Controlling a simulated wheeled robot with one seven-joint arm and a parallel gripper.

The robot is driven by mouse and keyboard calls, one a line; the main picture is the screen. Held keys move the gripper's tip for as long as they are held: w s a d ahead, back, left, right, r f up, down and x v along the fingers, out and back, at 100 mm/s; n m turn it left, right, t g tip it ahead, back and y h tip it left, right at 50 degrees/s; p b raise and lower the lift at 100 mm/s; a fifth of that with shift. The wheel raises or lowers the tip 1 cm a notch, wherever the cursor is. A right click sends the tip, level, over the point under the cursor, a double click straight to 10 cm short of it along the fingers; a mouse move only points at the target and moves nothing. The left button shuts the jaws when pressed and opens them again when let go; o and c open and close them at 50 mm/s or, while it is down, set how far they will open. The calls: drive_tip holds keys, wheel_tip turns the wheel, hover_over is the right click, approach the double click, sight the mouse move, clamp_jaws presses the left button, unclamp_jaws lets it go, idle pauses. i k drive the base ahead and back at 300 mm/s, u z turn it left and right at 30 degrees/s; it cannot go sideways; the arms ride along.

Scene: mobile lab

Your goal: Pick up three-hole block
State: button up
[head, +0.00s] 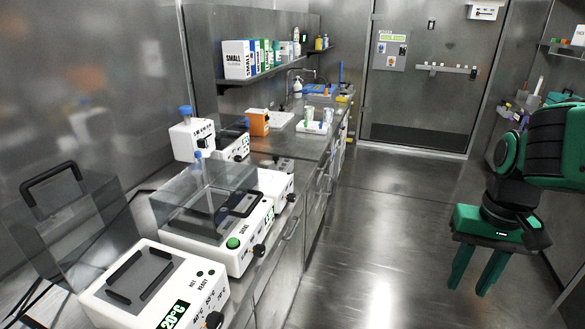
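My gripper (469,289) hangs at the right side of the head view, over the open floor, with its two green fingers pointing down. The fingers stand apart with nothing between them. I cannot make out a three-hole block for certain. Small items on the far part of the bench (318,142) are too small to tell apart. My gripper is well to the right of the bench and touches nothing.
A white heater reading 20°C (200,284) stands at the near left, with a clear-lidded white device (232,246) behind it. An orange box (257,122) stands farther back. A shelf (262,77) holds boxes. The floor (385,205) is clear up to the door (425,100).

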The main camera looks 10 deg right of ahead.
sight(279, 165)
drive_tip(key=z, duration=0.55)
drive_tip(key=i, duration=1.55)
drive_tip(key=z, duration=0.3)
